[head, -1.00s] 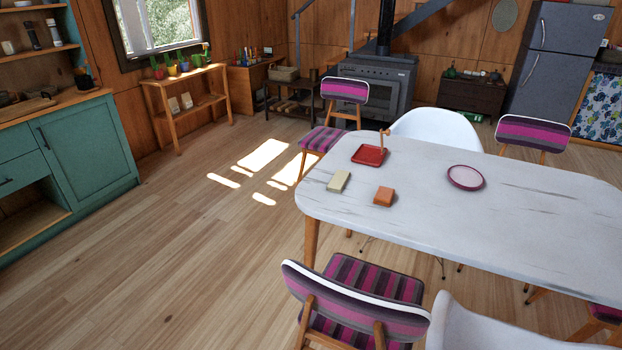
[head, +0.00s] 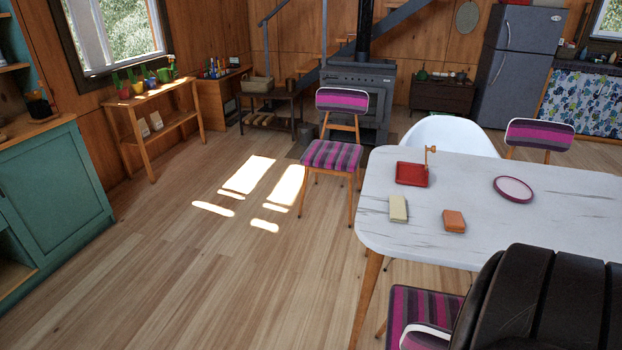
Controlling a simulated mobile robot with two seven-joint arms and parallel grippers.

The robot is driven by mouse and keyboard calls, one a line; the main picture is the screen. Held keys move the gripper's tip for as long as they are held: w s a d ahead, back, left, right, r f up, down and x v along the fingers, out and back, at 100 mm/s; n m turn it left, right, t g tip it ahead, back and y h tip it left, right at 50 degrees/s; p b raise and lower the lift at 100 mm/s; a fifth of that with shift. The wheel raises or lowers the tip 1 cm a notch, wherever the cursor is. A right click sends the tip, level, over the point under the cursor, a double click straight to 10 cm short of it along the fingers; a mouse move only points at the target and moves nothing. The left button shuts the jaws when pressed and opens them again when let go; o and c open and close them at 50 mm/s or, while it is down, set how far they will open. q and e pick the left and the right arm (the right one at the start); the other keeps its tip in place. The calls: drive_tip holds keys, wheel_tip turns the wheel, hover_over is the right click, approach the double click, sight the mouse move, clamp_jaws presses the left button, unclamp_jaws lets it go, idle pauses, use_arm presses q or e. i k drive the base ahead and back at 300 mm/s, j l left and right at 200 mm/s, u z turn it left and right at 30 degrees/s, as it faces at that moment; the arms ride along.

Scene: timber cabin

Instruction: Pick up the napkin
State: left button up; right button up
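The white table (head: 440,244) stands at the right. On its near left part lie a cream, folded-looking flat piece (head: 398,209) and a small orange block-like piece (head: 453,221). I cannot tell for certain which of them is the napkin. Behind them is a red square tray (head: 412,174) with a small upright wooden piece at its back right corner. A round plate with a magenta rim (head: 513,189) lies further right. Neither of my grippers is in view. A dark part of my own arm covers the table's near right part.
A striped chair (head: 333,155) stands past the table's left end, and a white chair (head: 450,133) behind the table. Another striped chair (head: 410,310) is at the near side, partly hidden. The wooden floor (head: 200,270) at left is open, up to the teal cabinet (head: 50,200).

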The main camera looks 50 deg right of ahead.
sight(398, 205)
drive_tip(key=i+z, duration=0.35)
drive_tip(key=i+j+z, duration=0.15)
drive_tip(key=i+z, duration=0.25)
drive_tip(key=i+j+z, duration=0.35)
drive_tip(key=i+z, duration=0.2)
drive_tip(key=z, duration=0.25)
drive_tip(key=i+z, duration=0.2)
drive_tip(key=z, duration=0.2)
drive_tip(key=i+z, duration=0.2)
drive_tip(key=z, duration=0.25)
drive_tip(key=i+j+z, duration=0.15)
drive_tip(key=z, duration=0.25)
